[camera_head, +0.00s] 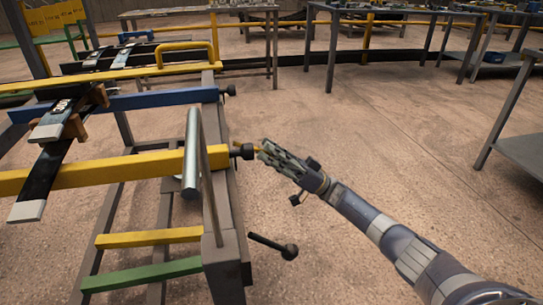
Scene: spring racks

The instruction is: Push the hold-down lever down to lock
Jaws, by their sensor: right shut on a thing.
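The spring rack (225,250) stands at the left, with a yellow beam (120,172) and a blue beam (165,99) across it. A hold-down lever with a black knob (243,151) sticks out to the right at the end of the yellow beam. My right gripper (263,152) is at this knob, with its fingers closed at its right side. The exact contact is too small to make out. Other black-knobbed levers show at the blue beam (230,90) and low on the rack (288,251). My left gripper is not in view.
A thick grey cylinder (192,150) stands upright by the rack's right edge. Dark leaf springs (48,165) lie across the beams. Grey tables (395,12) stand at the back and a table (525,150) at the right. The floor around my right arm is clear.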

